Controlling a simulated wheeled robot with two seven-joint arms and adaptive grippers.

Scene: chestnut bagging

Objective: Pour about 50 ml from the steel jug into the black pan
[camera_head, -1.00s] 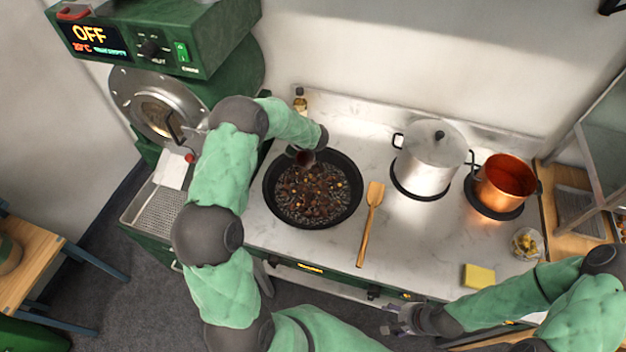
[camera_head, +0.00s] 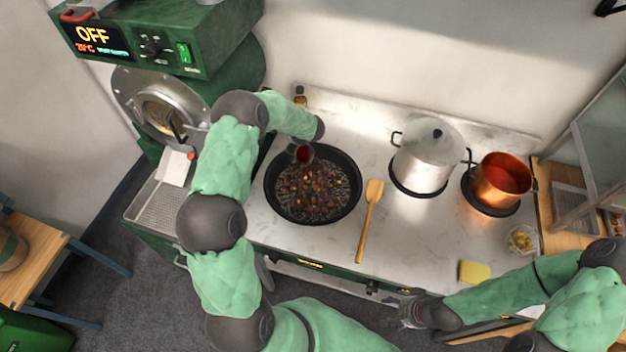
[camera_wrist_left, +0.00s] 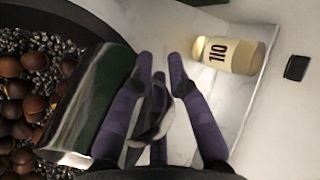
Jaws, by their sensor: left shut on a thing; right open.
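The black pan (camera_head: 351,208) sits on the stove top, holding chestnuts on dark gravel-like bits. The steel jug (camera_head: 303,153) is above the pan's back rim, its mouth showing dark red inside. In the left wrist view, the shiny jug (camera_wrist_left: 88,108) lies tilted beside the pan edge. My left gripper (camera_wrist_left: 160,66) is shut on the jug's handle; the arm hides the gripper in the head view. My right gripper (camera_head: 402,314) is open and empty, low in front of the stove. No falling stream can be made out.
A bottle (camera_head: 300,97) stands behind the pan. A wooden spatula (camera_head: 368,222) lies right of it. A lidded steel pot (camera_head: 425,158), copper pot (camera_head: 500,183), small jar (camera_head: 520,240) and yellow sponge (camera_head: 474,272) are farther right. The green roasting machine (camera_head: 175,45) stands at left.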

